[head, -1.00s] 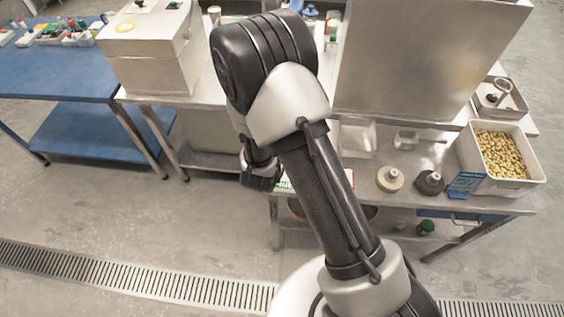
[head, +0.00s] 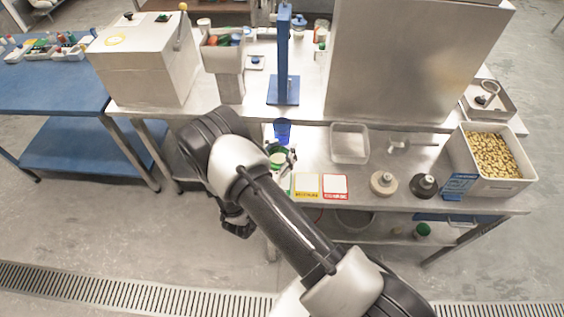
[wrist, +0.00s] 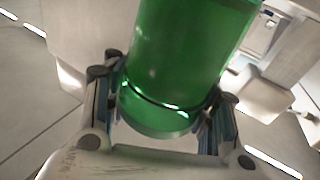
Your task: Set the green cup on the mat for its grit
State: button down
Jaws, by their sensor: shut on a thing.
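My gripper (wrist: 166,95) is shut on the green cup (wrist: 185,45), with one finger on each side of its lower part. In the head view the cup (head: 274,147) shows only in part, behind my arm at the left end of the lower steel bench. I cannot tell whether its base touches anything. At the bench's front edge lie a yellow-edged mat (head: 307,190) and a red-edged mat (head: 335,187). A green edge (head: 285,184) shows left of them, mostly hidden by my arm.
A blue cup (head: 282,130) stands just behind the green cup, near a blue stand (head: 284,90).

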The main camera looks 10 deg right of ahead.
aim_at(283, 159)
jog(key=shift+f+b, duration=0.65)
jog(key=shift+f, duration=1.85)
jog(key=shift+f, duration=0.25)
jog(key=c, duration=0.6)
grip_release()
jog(key=shift+r, duration=0.1)
jog(key=shift+c, duration=0.2)
